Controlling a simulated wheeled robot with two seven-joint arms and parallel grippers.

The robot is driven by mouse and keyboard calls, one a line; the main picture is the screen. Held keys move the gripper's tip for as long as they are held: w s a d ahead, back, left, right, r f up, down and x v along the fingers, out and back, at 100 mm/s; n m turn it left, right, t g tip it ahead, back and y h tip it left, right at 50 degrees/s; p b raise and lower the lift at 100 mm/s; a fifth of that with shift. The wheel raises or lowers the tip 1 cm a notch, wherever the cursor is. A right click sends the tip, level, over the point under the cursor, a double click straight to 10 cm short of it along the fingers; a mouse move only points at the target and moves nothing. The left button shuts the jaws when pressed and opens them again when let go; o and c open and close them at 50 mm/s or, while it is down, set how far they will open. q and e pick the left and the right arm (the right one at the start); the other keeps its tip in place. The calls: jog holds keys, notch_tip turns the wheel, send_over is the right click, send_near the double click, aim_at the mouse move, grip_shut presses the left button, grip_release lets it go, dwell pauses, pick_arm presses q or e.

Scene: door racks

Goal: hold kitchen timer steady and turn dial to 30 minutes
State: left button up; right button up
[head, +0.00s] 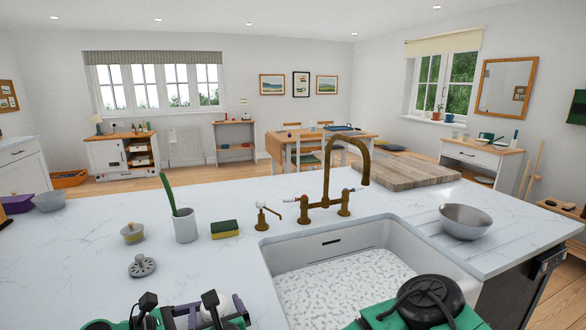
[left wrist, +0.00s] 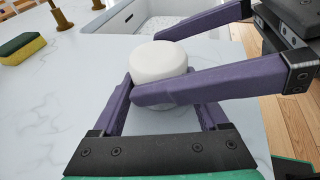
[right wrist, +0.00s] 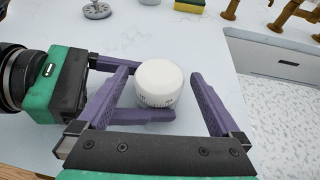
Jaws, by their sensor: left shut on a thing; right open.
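The white round kitchen timer (right wrist: 158,80) stands upright on the marble counter, with small dark marks around its lower side in the right wrist view. It also shows in the left wrist view (left wrist: 158,62); in the head view it is mostly hidden behind purple fingers. My left gripper (right wrist: 148,92) is shut on the timer's lower part, coming from the left in the right wrist view. My right gripper (right wrist: 166,76) is open, one finger on each side of the timer's upper part, with a gap on the right side. The dial's reading is too small to tell.
The sink (head: 330,245) with brass tap (head: 328,190) lies to the right. A metal bowl (head: 465,221) stands beyond it.

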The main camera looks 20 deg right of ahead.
jog(key=n+y, duration=0.1)
jog(key=d+n+y, duration=0.1)
jog(key=shift+r+g+y, duration=0.15)
jog(key=shift+g+y, duration=0.15)
jog(key=shift+y, duration=0.1)
jog(key=n+y, duration=0.1)
jog(key=n+g+y, duration=0.1)
jog(key=n+y, duration=0.1)
jog(key=shift+w+g, duration=0.2)
jog(key=shift+g, duration=0.1)
jog(key=shift+f+n+g+y, duration=0.2)
jog(key=shift+n+g+y, duration=0.4)
jog(key=shift+n+y, duration=0.45)
jog(key=w+r+v, duration=0.1)
jog(key=v, duration=1.1)
jog(key=w+d+r+m+t, duration=0.2)
jog(key=w+d+r+m, duration=0.2)
jog(key=r, duration=0.3)
jog(key=w+d+r+m+t+y, duration=0.1)
jog(key=w+d+r+m+t, duration=0.1)
jog(key=w+r+m, duration=0.3)
jog(key=w+d+r+m+t+y, duration=0.1)
jog(key=w+d+r+m, duration=0.4)
jog(key=r, duration=0.5)
jog(key=shift+d+r+t, duration=0.35)
jog(key=shift+d+t, duration=0.05)
jog(key=shift+t, duration=0.1)
jog(key=shift+w, duration=0.15)
